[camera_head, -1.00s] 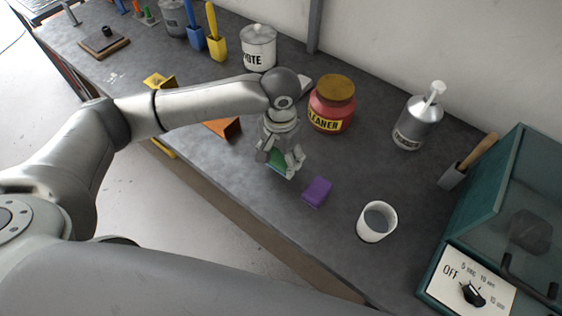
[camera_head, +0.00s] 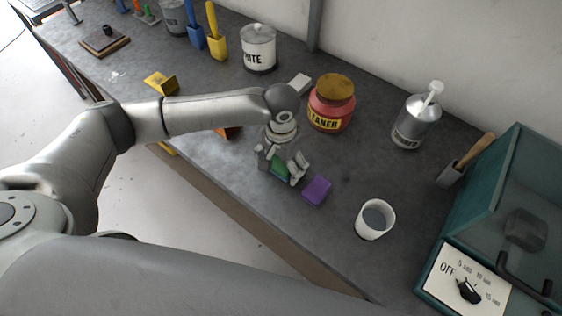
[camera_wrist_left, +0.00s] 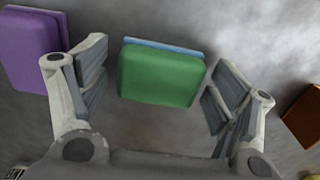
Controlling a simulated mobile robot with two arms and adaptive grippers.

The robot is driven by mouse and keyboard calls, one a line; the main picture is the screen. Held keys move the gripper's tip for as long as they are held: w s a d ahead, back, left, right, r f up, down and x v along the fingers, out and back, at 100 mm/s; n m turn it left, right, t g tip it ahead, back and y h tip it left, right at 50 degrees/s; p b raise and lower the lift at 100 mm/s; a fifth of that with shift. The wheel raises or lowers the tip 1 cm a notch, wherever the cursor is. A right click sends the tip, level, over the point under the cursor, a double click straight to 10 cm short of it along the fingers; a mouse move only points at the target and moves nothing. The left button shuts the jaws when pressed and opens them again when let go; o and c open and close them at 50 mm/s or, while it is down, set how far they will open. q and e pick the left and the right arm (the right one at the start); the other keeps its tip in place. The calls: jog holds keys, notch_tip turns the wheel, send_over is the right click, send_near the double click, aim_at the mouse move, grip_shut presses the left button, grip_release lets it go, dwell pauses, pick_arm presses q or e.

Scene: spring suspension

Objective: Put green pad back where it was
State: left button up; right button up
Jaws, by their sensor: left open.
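The green pad (camera_head: 280,170) lies on the grey bench, left of the purple pad (camera_head: 317,190) in the head view. In the left wrist view the green pad (camera_wrist_left: 161,75) has a blue layer along its far edge and sits between my open fingers, with gaps at both sides. My left gripper (camera_head: 281,169) is open around the green pad; it also shows in the left wrist view (camera_wrist_left: 158,95). The purple pad (camera_wrist_left: 33,50) is outside the fingers there. My right gripper is not in view.
A white cup (camera_head: 375,219), a red cleaner jar (camera_head: 331,108) and a metal pump bottle (camera_head: 416,120) stand to the right. An orange block (camera_wrist_left: 303,117) lies beside the gripper. A teal machine (camera_head: 490,210) bounds the right end. The bench front edge is close.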

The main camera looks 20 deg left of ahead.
aim_at(281, 164)
pick_arm(q)
jog(key=shift+r, duration=0.1)
jog(key=shift+r, duration=0.3)
notch_tip(281, 164, up, 12)
jog(key=b, duration=0.2)
jog(key=shift+f, duration=0.2)
jog(key=shift+f, duration=0.1)
